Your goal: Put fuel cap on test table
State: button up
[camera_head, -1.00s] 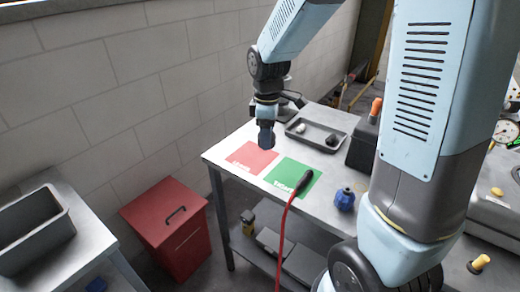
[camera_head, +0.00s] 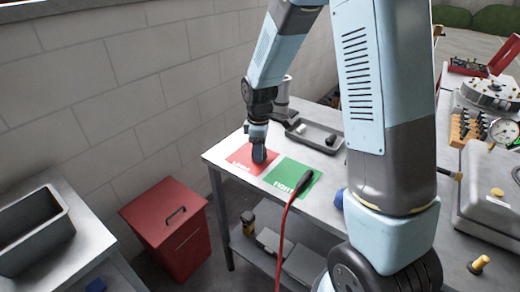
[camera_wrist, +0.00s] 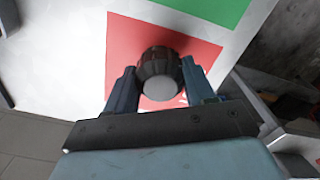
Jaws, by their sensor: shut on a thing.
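The fuel cap, a dark ribbed round cap with a grey end (camera_wrist: 158,82), is between the two fingers of my gripper (camera_wrist: 160,75) in the wrist view. My gripper (camera_head: 259,156) is shut on it and points down over the red patch (camera_head: 238,158) of the light-topped table (camera_head: 322,163). In the head view the gripper hides most of the cap. I cannot tell whether the cap touches the table.
A black handle (camera_head: 303,183) on a red cable lies by the green patch. A grey tray (camera_head: 318,142) with small items is behind. A blue object (camera_head: 339,198) is partly hidden by my arm. A red lidded bin (camera_head: 172,232) and a grey bin (camera_head: 35,230) stand left.

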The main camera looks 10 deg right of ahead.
jog(key=o, duration=1.2)
jog(key=shift+f, duration=0.1)
jog(key=shift+c, duration=0.2)
notch_tip(320, 180, up, 12)
jog(key=s+d+r+m+t, duration=0.2)
jog(key=s+d+r+m, duration=0.2)
jog(key=s, duration=0.4)
jog(key=s+d+r+m+t, duration=0.1)
jog(key=s+d+r+m, duration=0.3)
jog(key=s, duration=0.3)
jog(key=s+d+r+m+t, duration=0.2)
jog(key=s+d+r+m, duration=0.3)
jog(key=s, duration=0.3)
jog(key=shift+s+r+m+t, duration=0.35)
jog(key=shift+r+m, duration=0.35)
jog(key=shift+r, duration=0.15)
